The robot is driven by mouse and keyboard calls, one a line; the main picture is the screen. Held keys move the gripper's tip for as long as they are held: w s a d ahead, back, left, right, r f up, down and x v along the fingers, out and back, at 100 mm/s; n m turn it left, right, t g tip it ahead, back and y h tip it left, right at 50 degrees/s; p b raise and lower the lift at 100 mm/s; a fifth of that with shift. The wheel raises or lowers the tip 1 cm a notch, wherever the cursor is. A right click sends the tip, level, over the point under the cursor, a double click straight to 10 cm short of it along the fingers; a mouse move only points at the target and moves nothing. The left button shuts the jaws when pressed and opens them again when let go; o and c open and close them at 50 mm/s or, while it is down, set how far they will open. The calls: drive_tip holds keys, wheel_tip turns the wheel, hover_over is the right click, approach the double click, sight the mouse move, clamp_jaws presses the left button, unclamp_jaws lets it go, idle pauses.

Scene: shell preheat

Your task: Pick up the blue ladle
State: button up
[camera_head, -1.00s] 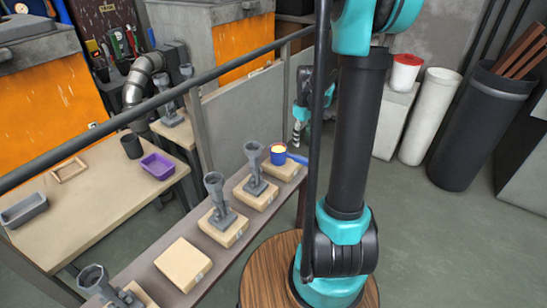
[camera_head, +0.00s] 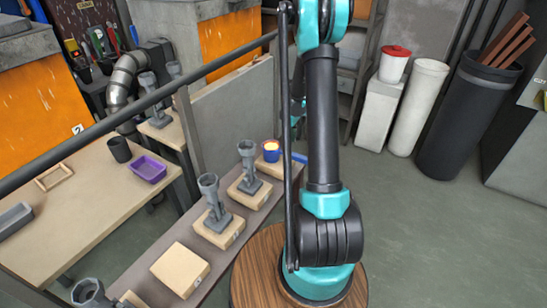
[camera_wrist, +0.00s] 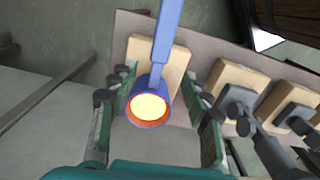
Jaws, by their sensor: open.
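The blue ladle (camera_head: 271,152) sits on a wooden block at the far end of the narrow bench, its bowl glowing yellow-orange inside. In the wrist view the ladle's round bowl (camera_wrist: 149,107) is in the middle, and its blue handle runs up to the top edge. My gripper (camera_wrist: 160,88) is open. Its green, dark-padded fingers stand left and right of the bowl, with visible gaps on both sides. Whether they are at the bowl's height I cannot tell. In the head view my own arm hides most of the gripper and part of the handle.
Grey funnel-topped shells (camera_head: 215,207) stand on wooden blocks along the same bench, one block (camera_head: 180,269) bare. A grey panel (camera_head: 232,107) and rail rise behind the bench. A purple tray (camera_head: 148,170) lies on the left table.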

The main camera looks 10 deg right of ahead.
sight(291, 153)
drive_tip(key=shift+s+d+f, duration=0.1)
drive_tip(key=shift+d+f, duration=0.05)
drive_tip(key=shift+f, duration=2)
drive_tip(key=shift+d+f, duration=0.1)
drive_tip(key=shift+f, duration=2.05)
drive_tip(key=shift+c, duration=0.4)
clamp_jaws()
